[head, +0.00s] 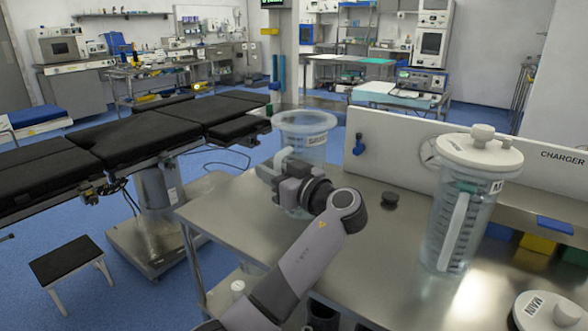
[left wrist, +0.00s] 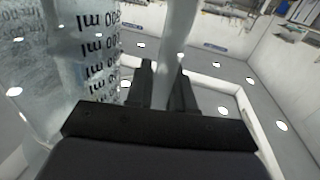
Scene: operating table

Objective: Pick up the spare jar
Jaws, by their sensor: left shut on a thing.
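The spare jar (head: 306,125) is a clear, open-topped jar at the back left of the steel table, with a partly visible label. In the left wrist view its graduated wall (left wrist: 85,60) fills the left side. My left gripper (head: 280,168) is shut on the jar's upright handle (left wrist: 178,45), which runs between the two fingers. The jar looks upright. My arm hides its lower part, so I cannot tell whether its base touches the table. My right gripper is not in view.
A second clear jar (head: 455,225) with a white lid and an "M…" label stands on the right of the steel table (head: 375,265). A round "MAIN" lid (head: 545,312) lies front right.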

